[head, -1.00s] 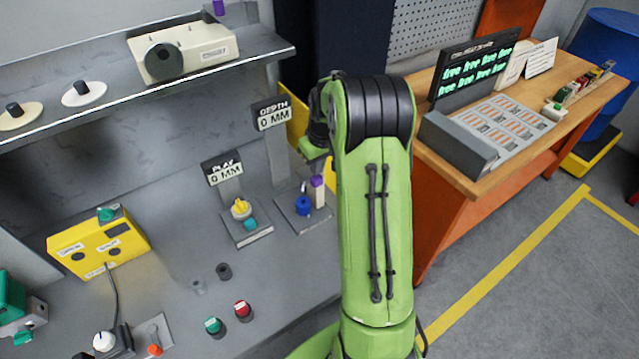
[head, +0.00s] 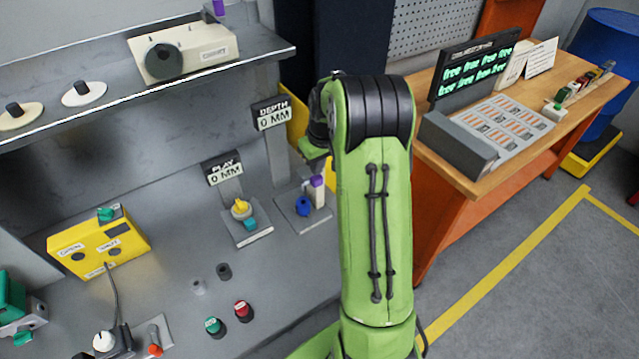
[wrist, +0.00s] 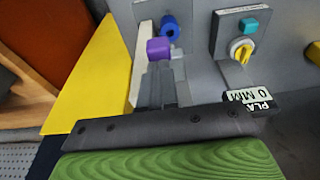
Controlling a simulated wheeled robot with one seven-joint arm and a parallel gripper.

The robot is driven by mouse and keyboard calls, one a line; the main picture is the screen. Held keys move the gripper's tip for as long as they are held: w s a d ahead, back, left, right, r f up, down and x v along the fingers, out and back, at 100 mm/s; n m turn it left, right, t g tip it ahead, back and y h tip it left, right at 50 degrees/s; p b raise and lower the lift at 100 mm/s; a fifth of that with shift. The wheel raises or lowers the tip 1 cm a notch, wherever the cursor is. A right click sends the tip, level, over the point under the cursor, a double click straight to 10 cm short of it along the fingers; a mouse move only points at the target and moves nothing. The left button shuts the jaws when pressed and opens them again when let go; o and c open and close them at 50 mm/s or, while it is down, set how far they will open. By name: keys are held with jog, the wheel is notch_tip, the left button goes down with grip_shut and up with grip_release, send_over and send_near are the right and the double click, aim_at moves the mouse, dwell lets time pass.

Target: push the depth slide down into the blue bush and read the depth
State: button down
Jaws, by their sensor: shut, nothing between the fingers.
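The depth slide, a white bar with a purple cap (head: 317,181), stands at the depth gauge, right beside the blue bush (head: 303,203). The wrist view also shows the purple cap (wrist: 158,48) and the blue bush (wrist: 169,27). My gripper (wrist: 160,74) is shut and empty, its dark fingertips close to the purple cap; I cannot tell whether they touch it. In the head view my green arm hides most of the gripper. The depth readout (head: 273,118) shows 0 MM.
The play gauge with its yellow and teal knobs (head: 241,210) stands to the left of the depth gauge, its readout (head: 225,172) at 0 MM. A grey shelf (head: 220,62) overhangs the bench. A yellow panel (wrist: 85,80) is close on the left in the wrist view.

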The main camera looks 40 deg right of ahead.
aim_at(318, 178)
jog(key=shift+f+b, duration=2.45)
jog(key=shift+f, duration=0.6)
notch_tip(318, 178, up, 9)
jog(key=p, duration=0.7)
jog(key=shift+r, duration=0.2)
jog(key=shift+f, duration=0.15)
